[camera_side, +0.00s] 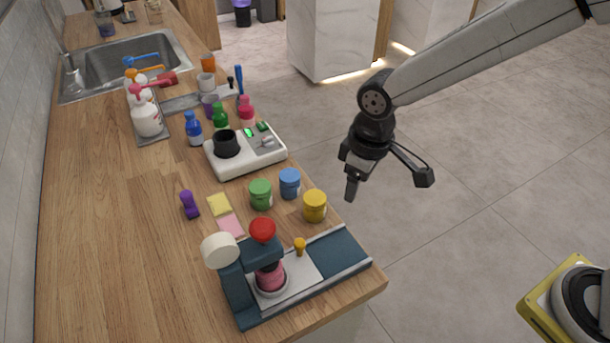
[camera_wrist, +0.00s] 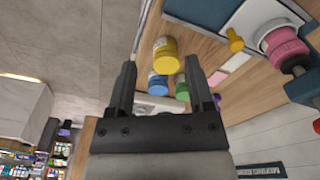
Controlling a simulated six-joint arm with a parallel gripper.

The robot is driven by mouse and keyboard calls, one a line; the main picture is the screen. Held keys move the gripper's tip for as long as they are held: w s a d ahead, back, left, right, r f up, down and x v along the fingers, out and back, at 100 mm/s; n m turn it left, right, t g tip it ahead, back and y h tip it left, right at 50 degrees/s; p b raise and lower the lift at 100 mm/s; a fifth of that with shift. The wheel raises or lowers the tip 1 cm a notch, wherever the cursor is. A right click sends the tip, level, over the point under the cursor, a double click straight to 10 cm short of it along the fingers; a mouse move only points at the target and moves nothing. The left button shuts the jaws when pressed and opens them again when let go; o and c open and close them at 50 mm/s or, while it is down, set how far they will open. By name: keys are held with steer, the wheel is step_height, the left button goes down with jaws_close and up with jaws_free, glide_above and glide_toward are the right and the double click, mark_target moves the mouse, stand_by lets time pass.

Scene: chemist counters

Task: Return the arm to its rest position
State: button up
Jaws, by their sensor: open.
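My gripper (camera_side: 386,180) hangs in the air to the right of the wooden counter (camera_side: 90,235), above the floor. Its two fingers are spread wide with nothing between them in the side view. In the wrist view my gripper (camera_wrist: 161,85) is also open. A yellow-lidded jar (camera_wrist: 166,58) and a blue-lidded jar (camera_wrist: 158,84) show beyond and between the fingers, apart from them. My arm reaches in from the upper right in the side view.
On the counter stand yellow (camera_side: 314,206), blue (camera_side: 289,183) and green (camera_side: 260,194) jars, a white device (camera_side: 268,156) and a dark blue press (camera_side: 236,290) holding a pink jar (camera_side: 270,276). Bottles and a sink (camera_side: 125,62) lie farther back. The floor around my gripper is clear.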

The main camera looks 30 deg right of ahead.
steer(key=s+d+f+m, duration=0.1)
steer(key=s+d+m, duration=0.2)
steer(key=d, duration=0.5)
steer(key=s+d+m+t, duration=0.1)
steer(key=s+d+m, duration=0.1)
steer(key=s+d, duration=0.3)
steer(key=d, duration=0.4)
steer(key=shift+s+d+f+m+t, duration=0.2)
steer(key=shift+s+f+m+t, duration=0.1)
steer(key=shift+f+m, duration=0.1)
steer(key=shift+w, duration=0.1)
